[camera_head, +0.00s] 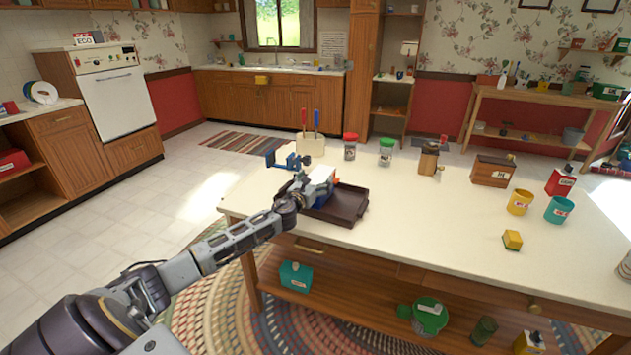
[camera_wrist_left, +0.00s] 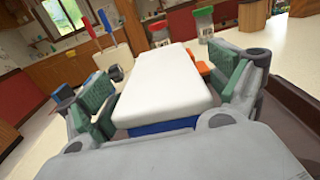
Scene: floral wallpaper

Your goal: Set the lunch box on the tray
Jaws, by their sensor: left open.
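The lunch box (camera_head: 322,174) is blue with a white lid and orange clips. It is at the back left of the dark brown tray (camera_head: 346,207) on the table. In the left wrist view the lunch box (camera_wrist_left: 165,85) lies between the two green-padded fingers of my left gripper (camera_wrist_left: 160,98). The fingers are open, with a gap visible at the right side. My left gripper (camera_head: 303,183) partly hides the box in the head view, and its underside is hidden. The tray (camera_wrist_left: 290,105) also shows at the right of the wrist view. My right gripper is not in view.
Behind the tray stand a holder with red and blue handles (camera_head: 309,143), a red-lidded jar (camera_head: 350,147) and a green-lidded jar (camera_head: 386,152). A wooden box (camera_head: 493,171), cups and a yellow block (camera_head: 512,240) are to the right. The table's front middle is clear.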

